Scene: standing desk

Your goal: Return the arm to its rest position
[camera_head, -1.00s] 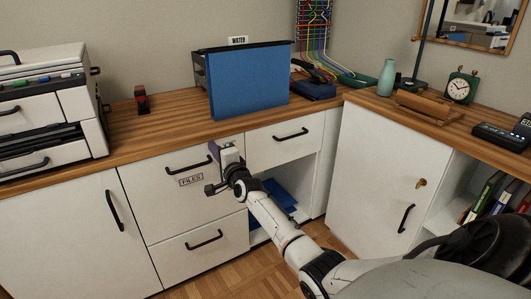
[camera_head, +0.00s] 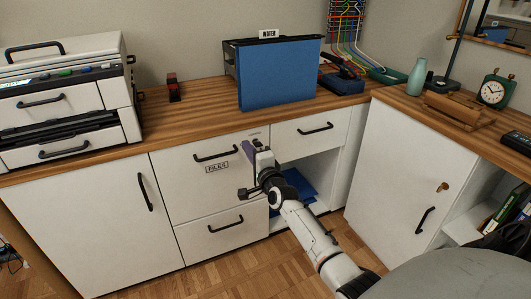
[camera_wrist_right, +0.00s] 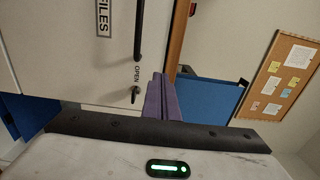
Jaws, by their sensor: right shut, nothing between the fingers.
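My right arm (camera_head: 305,228) reaches from the lower right toward the cabinets. My right gripper (camera_head: 248,148) is in front of the drawer front labelled FILES (camera_head: 205,158), near its upper right edge. Its purple fingers (camera_wrist_right: 162,98) show in the right wrist view, shut together with nothing between them. Beyond them in that view are the drawer's dark handle (camera_wrist_right: 139,30) and a small OPEN mark. I cannot tell from the head view how far the fingertips are from the drawer front. My left gripper is not in view.
A blue file holder (camera_head: 277,80) and a printer (camera_head: 65,100) stand on the wooden counter (camera_head: 195,118). An open cubby with a blue item (camera_head: 298,186) lies right of the gripper. A white cabinet door (camera_head: 405,170) is farther right. Wood floor (camera_head: 235,275) shows below.

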